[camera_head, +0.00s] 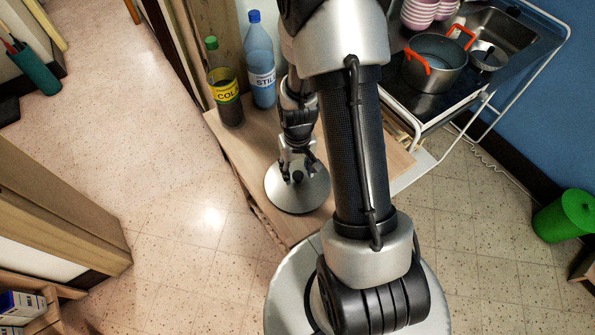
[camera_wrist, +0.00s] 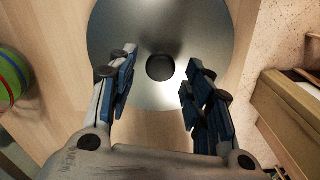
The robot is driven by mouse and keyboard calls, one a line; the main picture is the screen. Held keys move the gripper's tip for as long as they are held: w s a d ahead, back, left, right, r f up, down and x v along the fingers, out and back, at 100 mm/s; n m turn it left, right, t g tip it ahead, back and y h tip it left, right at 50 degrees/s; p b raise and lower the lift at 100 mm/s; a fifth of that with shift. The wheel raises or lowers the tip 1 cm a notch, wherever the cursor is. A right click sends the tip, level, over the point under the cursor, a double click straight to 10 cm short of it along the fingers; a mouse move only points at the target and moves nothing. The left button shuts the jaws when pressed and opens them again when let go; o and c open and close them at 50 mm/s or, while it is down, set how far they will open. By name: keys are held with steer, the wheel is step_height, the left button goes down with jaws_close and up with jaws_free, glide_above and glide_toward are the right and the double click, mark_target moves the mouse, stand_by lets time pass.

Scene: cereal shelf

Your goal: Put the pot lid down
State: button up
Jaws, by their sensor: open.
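The pot lid (camera_head: 284,198) is a round, silvery disc with a dark knob. It appears to lie flat on the wooden counter (camera_head: 239,152), close to its front left edge. In the wrist view the lid (camera_wrist: 115,32) fills the upper middle, and its black knob (camera_wrist: 160,67) shows between the fingertips. My gripper (camera_head: 297,169) is right above the lid, pointing down. In the wrist view my gripper (camera_wrist: 158,72) has its two fingers apart, one on each side of the knob, with visible gaps. The lid's far edge is cut off in that view.
A cola bottle (camera_head: 226,97) and a blue bottle (camera_head: 261,75) stand behind the lid, to the left. A pot with orange handles (camera_head: 437,76) and a smaller lidded pot (camera_head: 488,57) stand at the right by the sink (camera_head: 500,33). A striped green round thing (camera_wrist: 12,76) lies left.

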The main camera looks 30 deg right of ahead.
step_height(320, 180, up, 9)
steer(key=p, duration=0.2)
step_height(320, 180, up, 10)
steer(key=t, duration=0.1)
glide_above(298, 174)
steer(key=a, duration=0.3)
steer(key=s+a+r+n+t, duration=0.1)
steer(key=s+a+r, duration=0.3)
steer(key=s+r, duration=0.3)
steer(key=s+a+r+n+t, duration=0.1)
steer(key=s+a+r+t, duration=0.1)
steer(key=s+r, duration=0.4)
step_height(298, 174, up, 2)
steer(key=shift+s+a+r+n+t, duration=0.1)
steer(key=shift+s+a+n+t, duration=0.25)
steer(key=shift+a, duration=0.55)
